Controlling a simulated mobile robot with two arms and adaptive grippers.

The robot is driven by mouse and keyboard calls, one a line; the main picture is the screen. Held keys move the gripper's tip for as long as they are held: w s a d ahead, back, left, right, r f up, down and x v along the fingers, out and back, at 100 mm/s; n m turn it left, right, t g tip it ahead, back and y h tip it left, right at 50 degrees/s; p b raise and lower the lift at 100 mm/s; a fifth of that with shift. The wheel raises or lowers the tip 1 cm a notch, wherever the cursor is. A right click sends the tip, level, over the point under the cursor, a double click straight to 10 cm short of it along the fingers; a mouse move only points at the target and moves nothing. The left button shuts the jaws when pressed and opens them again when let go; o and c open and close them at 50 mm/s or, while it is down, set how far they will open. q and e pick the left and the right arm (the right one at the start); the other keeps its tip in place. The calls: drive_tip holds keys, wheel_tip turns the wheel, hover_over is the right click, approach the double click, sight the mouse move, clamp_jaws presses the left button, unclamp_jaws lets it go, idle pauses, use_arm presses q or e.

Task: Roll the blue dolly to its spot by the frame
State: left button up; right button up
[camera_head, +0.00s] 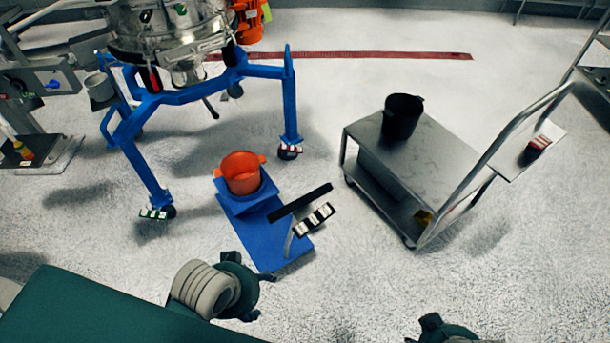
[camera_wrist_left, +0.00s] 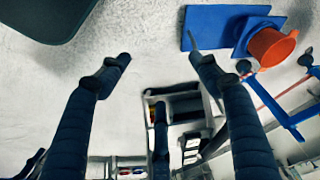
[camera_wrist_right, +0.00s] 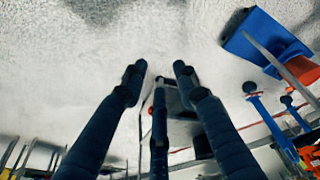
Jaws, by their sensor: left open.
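The blue dolly (camera_head: 265,235) stands on the floor, with an orange pot (camera_head: 241,173) on its raised far end. Its upright handle with a black bar (camera_head: 300,203) is at the near right end. The blue frame (camera_head: 186,97) stands beyond it to the left, apart from it. My left gripper (camera_head: 264,295) is open and empty, just short of the dolly's near end. The left wrist view shows the dolly (camera_wrist_left: 215,25) beyond its fingers. My right gripper (camera_wrist_right: 159,67) is open and empty. In the head view it is partly cut off at the bottom edge.
A metal cart (camera_head: 435,150) with a black bucket (camera_head: 402,117) stands to the right of the dolly. A red line (camera_head: 370,55) runs on the floor behind. The frame's legs end in castors. Floor between the dolly and the frame is clear.

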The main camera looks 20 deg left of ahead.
wheel_tip(320, 180, up, 5)
drive_tip(key=p, duration=0.4)
use_arm(q)
drive_tip(key=w+d+r+m+h+p, duration=0.1)
drive_tip(key=w+d+r, duration=0.2)
drive_tip(key=r, duration=0.8)
drive_tip(key=w+d+r+m+t+h, duration=0.1)
drive_tip(key=w+d+r+m, duration=0.1)
drive_tip(key=w+d, duration=0.25)
use_arm(e)
drive_tip(key=s+f+g, duration=0.1)
drive_tip(key=s+f, duration=0.2)
drive_tip(key=f, duration=0.8)
drive_tip(key=s+f, duration=0.2)
drive_tip(key=f, duration=1)
use_arm(q)
drive_tip(key=m+g, duration=0.2)
drive_tip(key=m, duration=0.1)
approach(316, 222)
drive_tip(key=p+x, duration=0.1)
drive_tip(key=x, duration=0.8)
use_arm(e)
drive_tip(key=s+d+f+g, duration=0.1)
drive_tip(key=s+d+f, duration=0.1)
drive_tip(key=s+f, duration=0.9)
drive_tip(key=s, duration=0.4)
drive_tip(key=shift+s+d, duration=0.15)
drive_tip(key=shift+d, duration=0.25)
